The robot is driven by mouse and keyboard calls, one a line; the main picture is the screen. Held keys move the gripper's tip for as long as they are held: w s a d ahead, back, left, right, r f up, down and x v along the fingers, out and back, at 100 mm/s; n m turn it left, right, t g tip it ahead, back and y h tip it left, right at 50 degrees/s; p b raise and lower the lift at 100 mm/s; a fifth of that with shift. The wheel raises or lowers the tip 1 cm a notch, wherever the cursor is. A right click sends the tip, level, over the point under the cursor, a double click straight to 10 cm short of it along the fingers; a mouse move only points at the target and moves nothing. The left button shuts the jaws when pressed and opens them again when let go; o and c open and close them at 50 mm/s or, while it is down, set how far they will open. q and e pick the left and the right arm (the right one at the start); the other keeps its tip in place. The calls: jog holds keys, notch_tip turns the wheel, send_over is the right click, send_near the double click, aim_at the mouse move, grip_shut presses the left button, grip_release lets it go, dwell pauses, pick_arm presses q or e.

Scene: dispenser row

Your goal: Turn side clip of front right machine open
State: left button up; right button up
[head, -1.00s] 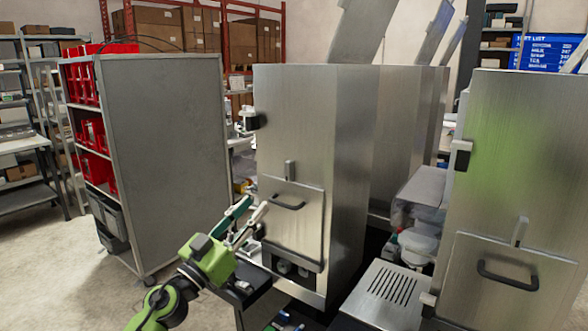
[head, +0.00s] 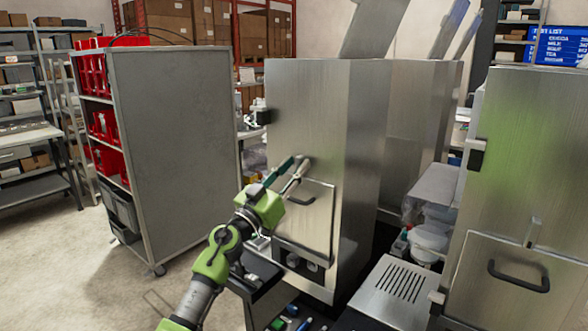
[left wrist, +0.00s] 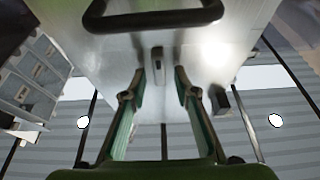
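The middle steel machine (head: 308,115) has a black side clip (head: 260,117) on its upper left edge. In the left wrist view, a dark block that looks like this side clip (left wrist: 222,99) is right of the fingers. A small upright metal latch (left wrist: 157,66) on the machine front lies between the fingertips in that view. My left gripper (head: 301,163) is in front of the machine, above the small door's black handle (head: 309,196), and hides the latch there. Its fingers are apart and empty in the left wrist view (left wrist: 160,76). Contact with the latch cannot be told. My right gripper is out of view.
Another steel machine (head: 526,165) stands at the right, with its own black side clip (head: 477,155). A vented metal box (head: 397,291) lies between the machines. A grey cabinet (head: 178,150) with red bins stands left. Open floor shows at the lower left.

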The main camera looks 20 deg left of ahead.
pick_arm(q)
grip_shut()
jog(key=shift+m, duration=0.4)
jog(key=m+h, duration=0.2)
jog(key=m, duration=0.2)
jog(key=shift+a+g+b, duration=0.2)
jog(key=shift+g+b, duration=0.2)
jog(key=m+g+p, duration=0.1)
jog(key=m+g, duration=0.1)
jog(key=m, duration=0.4)
jog(key=m+g+h+p, duration=0.1)
jog(key=m+g+p, duration=0.1)
jog(key=m, duration=0.3)
jog(key=r+m+g+h+p, duration=0.1)
jog(key=m+g, duration=0.1)
jog(key=m, duration=0.4)
jog(key=shift+w+a+r+m+g+p, duration=0.1)
jog(key=shift+w+a+m+g+p, duration=0.1)
jog(key=shift+a+m+g+p, duration=0.15)
